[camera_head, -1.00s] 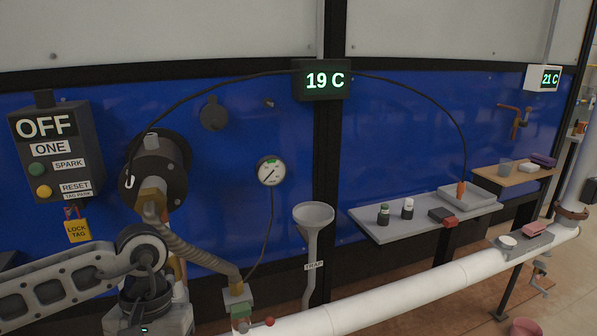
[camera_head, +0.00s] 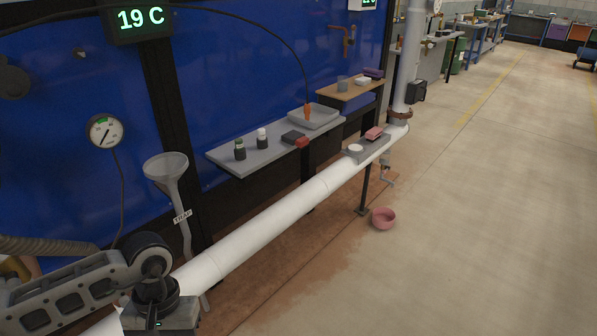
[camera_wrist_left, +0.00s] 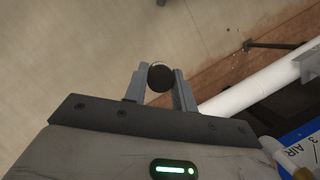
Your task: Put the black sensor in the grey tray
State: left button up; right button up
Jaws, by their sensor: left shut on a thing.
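My left gripper (camera_wrist_left: 160,84) is shut in the left wrist view, its two fingers on either side of a round black thing that looks like the black sensor (camera_wrist_left: 160,75). Only its rounded end shows; the floor is far behind it. In the head view my left arm comes in at the lower left and the fingertips are out of frame. The grey tray (camera_head: 329,122) sits at the far end of the grey shelf (camera_head: 232,161), well away from my left arm. An orange-tipped probe (camera_head: 307,112) on a black cable hangs at the tray. My right gripper is not in view.
Two small bottles (camera_head: 240,150) and a dark block (camera_head: 292,137) with a red end (camera_head: 302,142) stand on the shelf before the tray. A white pipe (camera_head: 265,228) runs in front, below the shelf. A funnel (camera_head: 167,168) stands near my arm. The floor at right is open.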

aim_at(319, 114)
jog(key=z, duration=0.9)
jog(key=i, duration=2.8)
